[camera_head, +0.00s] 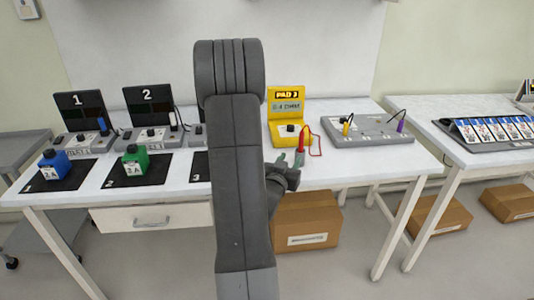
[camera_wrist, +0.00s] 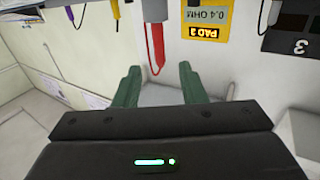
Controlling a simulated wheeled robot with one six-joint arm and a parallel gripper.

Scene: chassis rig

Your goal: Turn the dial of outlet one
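Outlet one is at the far left of the bench in the head view, with a black screen (camera_head: 80,107) marked 1. Its grey base (camera_head: 92,145) carries a small dark dial (camera_head: 80,138) and a blue plug-like part. My gripper (camera_head: 291,159) is well to the right of it, at the bench's front edge before the yellow meter (camera_head: 281,137). In the wrist view my gripper (camera_wrist: 157,85) is open, its two green fingers apart with nothing between them. A red probe (camera_wrist: 155,42) is just beyond the fingertips. Outlet one does not show in the wrist view.
A blue block (camera_head: 54,164) and a green block (camera_head: 135,160) stand on black mats before the outlets. Outlet two (camera_head: 147,108) is beside outlet one; my arm hides most of a third. A grey unit with leads (camera_head: 365,130) stands right. Cardboard boxes (camera_head: 306,222) are below.

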